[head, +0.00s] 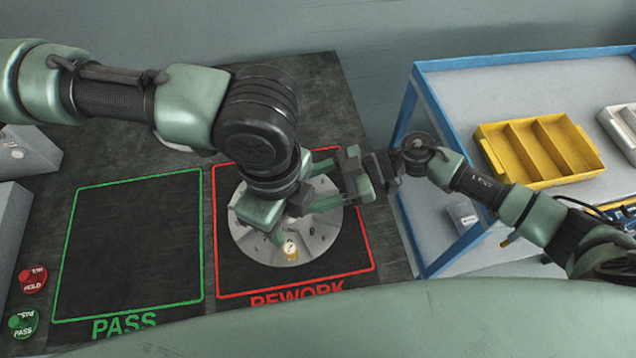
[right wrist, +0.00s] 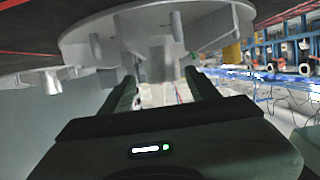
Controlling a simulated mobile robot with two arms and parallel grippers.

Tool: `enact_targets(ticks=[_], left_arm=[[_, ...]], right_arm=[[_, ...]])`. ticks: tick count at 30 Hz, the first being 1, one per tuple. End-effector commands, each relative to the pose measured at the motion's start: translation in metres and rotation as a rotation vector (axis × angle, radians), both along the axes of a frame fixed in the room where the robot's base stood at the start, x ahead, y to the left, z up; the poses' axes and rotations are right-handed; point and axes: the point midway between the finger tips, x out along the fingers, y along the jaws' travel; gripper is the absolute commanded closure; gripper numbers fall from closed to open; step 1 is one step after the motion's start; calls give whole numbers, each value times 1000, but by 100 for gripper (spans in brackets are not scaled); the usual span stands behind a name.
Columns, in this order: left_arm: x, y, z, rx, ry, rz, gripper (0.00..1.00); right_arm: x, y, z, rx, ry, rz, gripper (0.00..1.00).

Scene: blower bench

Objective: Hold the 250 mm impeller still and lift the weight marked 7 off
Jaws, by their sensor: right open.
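The grey impeller disc (head: 330,232) lies in the red REWORK square, with small marks and fittings on it. A small brass-yellow piece (head: 291,250) stands near its front edge; I cannot read a 7 on it or elsewhere. My left gripper (head: 262,212) points down over the disc's middle-left; its fingertips and any contact are hidden. My right gripper (head: 312,187) reaches in from the right, open, over the disc's right rear part. In the right wrist view, the disc (right wrist: 100,35) shows with grey pegs, and a grey block (right wrist: 163,65) appears between the open fingers, apparently not gripped.
The green PASS square (head: 130,245) at left is empty. Red and green round buttons (head: 33,279) sit at the bench's left front. Right of a gap, a blue-framed table (head: 440,120) holds a yellow divided tray (head: 500,130) and a white bin (head: 625,125).

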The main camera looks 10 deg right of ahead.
Motion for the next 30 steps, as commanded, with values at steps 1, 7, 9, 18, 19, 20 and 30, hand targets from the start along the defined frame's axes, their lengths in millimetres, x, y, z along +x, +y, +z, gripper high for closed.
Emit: enact_targets(ticks=[1, 7, 9, 18, 19, 20, 30], left_arm=[[0, 0, 0, 0, 0, 0, 64], [0, 0, 0, 0, 0, 0, 64], [0, 0, 0, 0, 0, 0, 64], [0, 0, 0, 0, 0, 0, 64], [0, 0, 0, 0, 0, 0, 64], [0, 0, 0, 0, 0, 0, 64], [0, 0, 0, 0, 0, 0, 64]], right_arm=[[0, 10, -2, 3, 1, 2, 39], [0, 37, -11, 2, -1, 0, 39], [0, 43, -13, 1, 0, 0, 39], [1, 51, -16, -1, -3, -2, 39], [1, 51, -16, -1, -3, -2, 39], [1, 51, -16, -1, -3, -2, 39], [2, 50, -15, -1, -3, -4, 100]])
